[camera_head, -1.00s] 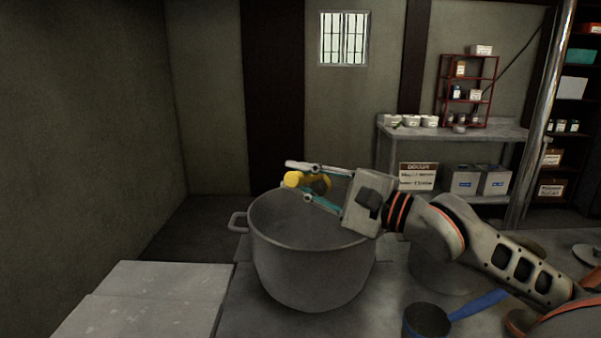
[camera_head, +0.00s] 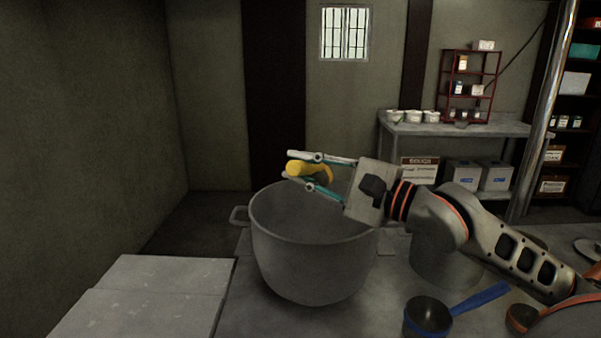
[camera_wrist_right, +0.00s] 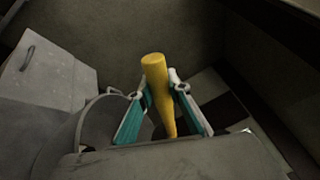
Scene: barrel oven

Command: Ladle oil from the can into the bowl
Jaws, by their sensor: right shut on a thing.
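My right gripper (camera_head: 290,165) is shut on a yellow handle (camera_head: 308,170) above the far rim of a large grey pot (camera_head: 312,265). The handle also shows in the right wrist view (camera_wrist_right: 156,75), upright between the teal fingers, its lower end narrowing out of sight. Whatever the handle carries is hidden. The pot stands open-topped with a loop handle at its left; I cannot see any oil in it. A second grey round vessel (camera_head: 442,268) is partly hidden behind my right arm. I cannot tell which vessel is the can or the bowl. My left gripper is out of view.
A dark pan with a blue handle (camera_head: 428,314) lies at the front right, below my forearm. Pale slabs (camera_head: 150,300) lie at the front left. A metal shelf table (camera_head: 455,129) with white cups and boxes stands at the back right.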

